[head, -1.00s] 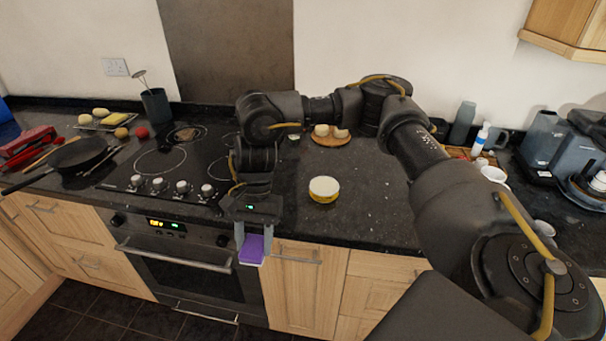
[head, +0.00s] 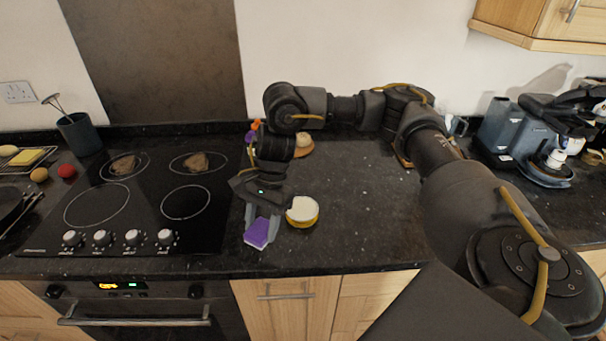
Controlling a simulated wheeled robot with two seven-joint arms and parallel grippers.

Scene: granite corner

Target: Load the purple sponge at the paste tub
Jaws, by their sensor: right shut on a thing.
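The purple sponge (head: 258,233) is between the fingers of my right gripper (head: 262,219), which is shut on it. The gripper points down over the dark counter, near the front edge. The paste tub (head: 302,211) is a low round yellow tub with a whitish top. It stands on the counter just right of the gripper and sponge. In this view the sponge and tub look close but apart. I cannot tell the sponge's exact height above the counter. My left gripper is not in view.
The hob (head: 128,205) with its knobs lies to the left. A coffee machine (head: 545,140) stands at the far right. The counter right of the tub is clear in front of my arm.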

